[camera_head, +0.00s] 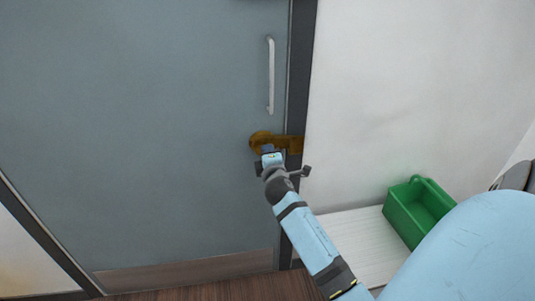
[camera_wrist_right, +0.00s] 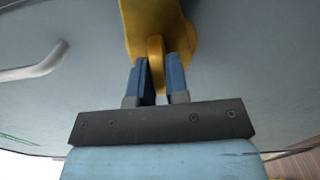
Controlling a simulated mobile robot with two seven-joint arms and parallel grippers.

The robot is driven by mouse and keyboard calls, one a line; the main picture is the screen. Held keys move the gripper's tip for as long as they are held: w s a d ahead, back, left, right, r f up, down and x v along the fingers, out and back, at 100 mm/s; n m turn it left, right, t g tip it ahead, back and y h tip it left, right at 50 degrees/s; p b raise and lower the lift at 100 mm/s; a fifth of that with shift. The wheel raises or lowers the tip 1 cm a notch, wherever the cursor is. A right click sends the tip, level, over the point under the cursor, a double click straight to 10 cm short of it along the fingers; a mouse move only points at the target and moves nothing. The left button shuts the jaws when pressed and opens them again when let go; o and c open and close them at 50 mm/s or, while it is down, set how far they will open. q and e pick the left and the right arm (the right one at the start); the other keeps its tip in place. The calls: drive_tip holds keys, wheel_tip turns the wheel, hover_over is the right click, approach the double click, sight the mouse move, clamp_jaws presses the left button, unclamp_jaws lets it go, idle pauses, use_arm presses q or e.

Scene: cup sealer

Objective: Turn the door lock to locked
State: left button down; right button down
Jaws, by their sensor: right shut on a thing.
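The door lock (camera_head: 261,138) is a brass-yellow fitting on the grey-blue door (camera_head: 150,130), near the door's right edge. A yellow strike piece (camera_head: 293,144) sits beside it on the dark frame. My right gripper (camera_head: 268,150) is at the lock, covering part of it. In the right wrist view, the lock (camera_wrist_right: 155,20) has a narrow yellow turn piece (camera_wrist_right: 155,55) between the two blue fingers of my right gripper (camera_wrist_right: 158,75), which is shut on it. The lock's exact turn angle is partly hidden. My left gripper is not in view.
A vertical silver handle (camera_head: 271,75) is on the door above the lock; it also shows in the right wrist view (camera_wrist_right: 35,68). A green bin (camera_head: 403,215) stands on a white surface (camera_head: 345,240) at the right. A white wall is right of the frame.

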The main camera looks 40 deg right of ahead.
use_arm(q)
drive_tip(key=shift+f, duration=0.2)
use_arm(e)
drive_tip(key=shift+m, duration=0.4)
drive_tip(key=c, duration=1.1)
unclamp_jaws()
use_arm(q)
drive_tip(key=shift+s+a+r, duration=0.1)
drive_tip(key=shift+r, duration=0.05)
use_arm(e)
drive_tip(key=shift+s, duration=0.1)
